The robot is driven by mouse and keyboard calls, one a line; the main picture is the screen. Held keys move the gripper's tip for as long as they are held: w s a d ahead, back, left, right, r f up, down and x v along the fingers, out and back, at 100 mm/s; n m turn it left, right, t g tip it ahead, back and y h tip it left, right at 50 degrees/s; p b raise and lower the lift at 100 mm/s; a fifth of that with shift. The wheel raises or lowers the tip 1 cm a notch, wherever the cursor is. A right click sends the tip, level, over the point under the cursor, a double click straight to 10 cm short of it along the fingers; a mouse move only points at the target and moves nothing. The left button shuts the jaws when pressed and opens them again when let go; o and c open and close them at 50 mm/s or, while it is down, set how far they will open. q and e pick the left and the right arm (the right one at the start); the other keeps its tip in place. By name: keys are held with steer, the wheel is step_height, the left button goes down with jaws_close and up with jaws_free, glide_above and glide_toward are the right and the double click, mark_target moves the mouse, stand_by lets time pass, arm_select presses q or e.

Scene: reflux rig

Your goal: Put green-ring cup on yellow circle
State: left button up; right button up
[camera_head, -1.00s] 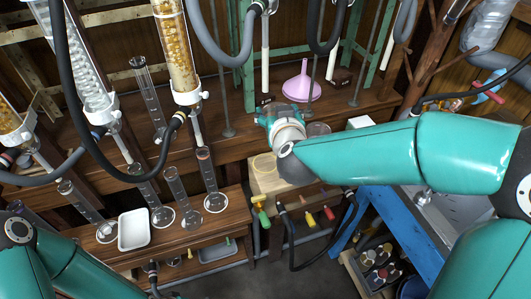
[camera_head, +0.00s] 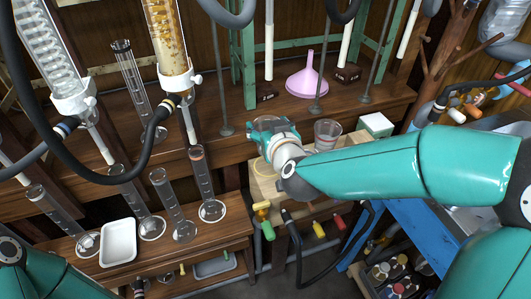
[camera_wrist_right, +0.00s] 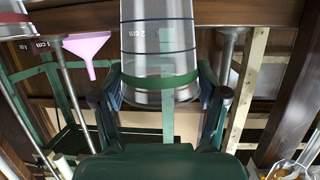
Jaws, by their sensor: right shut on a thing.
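My right gripper (camera_head: 272,130) is shut on the green-ring cup, a clear cup (camera_wrist_right: 160,45) with dark marking lines and a green band. In the right wrist view the cup sits between the two fingers, with the band at their level. In the head view the wrist and fingers hide most of the cup. The yellow circle (camera_head: 259,172) lies on the light wooden stand, just below and left of the gripper and partly covered by my wrist. My left gripper is out of view; only part of my left arm shows at lower left.
Another clear cup (camera_head: 327,135) stands right of my gripper, near a white box (camera_head: 376,124). A pink funnel (camera_head: 307,78) stands behind. Several glass cylinders (camera_head: 205,180) and a white tray (camera_head: 118,243) are at left. Thin metal rods (camera_head: 218,80) rise behind the gripper.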

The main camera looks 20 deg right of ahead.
steer(key=shift+f+b, duration=1.15)
steer(key=shift+f, duration=1.5)
steer(key=shift+f, duration=0.1)
steer(key=o, duration=0.7)
steer(key=shift+o, duration=0.2)
steer(key=b+v, duration=0.1)
steer(key=v, duration=1.1)
